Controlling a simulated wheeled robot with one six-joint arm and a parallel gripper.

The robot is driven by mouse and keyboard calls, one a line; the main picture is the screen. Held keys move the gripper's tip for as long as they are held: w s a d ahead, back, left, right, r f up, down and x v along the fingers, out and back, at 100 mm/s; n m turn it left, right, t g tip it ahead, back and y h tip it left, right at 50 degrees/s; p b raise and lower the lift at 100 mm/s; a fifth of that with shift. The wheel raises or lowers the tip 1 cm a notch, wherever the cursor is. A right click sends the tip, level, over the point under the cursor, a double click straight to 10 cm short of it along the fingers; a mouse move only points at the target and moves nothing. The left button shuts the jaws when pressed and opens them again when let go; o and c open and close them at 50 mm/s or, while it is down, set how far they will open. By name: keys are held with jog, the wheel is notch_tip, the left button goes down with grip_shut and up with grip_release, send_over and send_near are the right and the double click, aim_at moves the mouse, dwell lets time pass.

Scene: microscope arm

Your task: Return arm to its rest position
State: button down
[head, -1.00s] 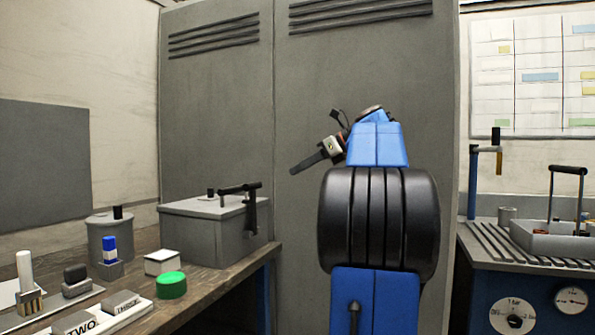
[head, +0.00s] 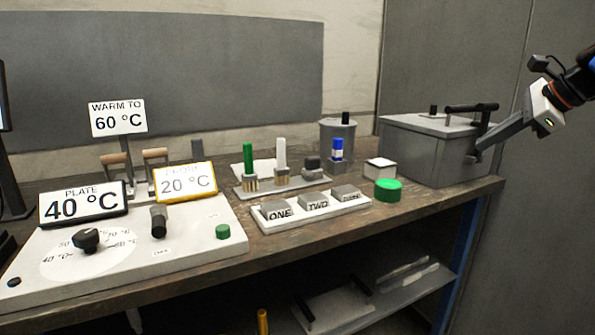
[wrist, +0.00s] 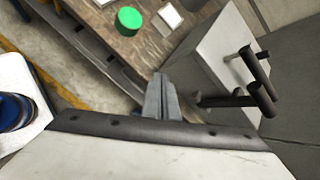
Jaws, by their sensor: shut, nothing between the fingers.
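My gripper (head: 482,148) is at the right of the head view, pointing down and left. Its fingertips overlap the right end of the grey box (head: 415,153) in the picture, beside the black lever; I cannot tell whether they touch. In the wrist view the fingers (wrist: 158,80) are together with nothing between them, and the box's black handle (wrist: 258,78) is to their right. Most of my arm is outside the head view.
The wooden bench (head: 440,197) carries a control panel (head: 185,240), a green round lid (head: 388,190), a labelled tray (head: 312,218) and a grey canister (head: 338,138). A tall grey cabinet (head: 470,45) stands behind. A lower shelf (head: 375,300) lies beneath.

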jog(key=s+a+f+n+g, duration=0.2)
jog(key=s+a+f+n, duration=0.3)
jog(key=a+f, duration=0.35)
jog(key=s+a+f+n+h, duration=0.1)
jog(key=s+a+f+n, duration=0.2)
jog(key=s+f+n, duration=0.3)
jog(key=s+a+f+n+h, duration=0.1)
jog(key=s+a+f+n, duration=0.2)
jog(key=s+f+n, duration=0.3)
jog(key=s+a+f+n+g+h, duration=0.1)
jog(key=s+a+f+n, duration=0.3)
jog(key=f, duration=0.7)
jog(key=s+n+h, duration=0.1)
jog(key=s+n, duration=0.1)
jog(key=shift+f+n, duration=0.25)
jog(key=shift+n, duration=0.05)
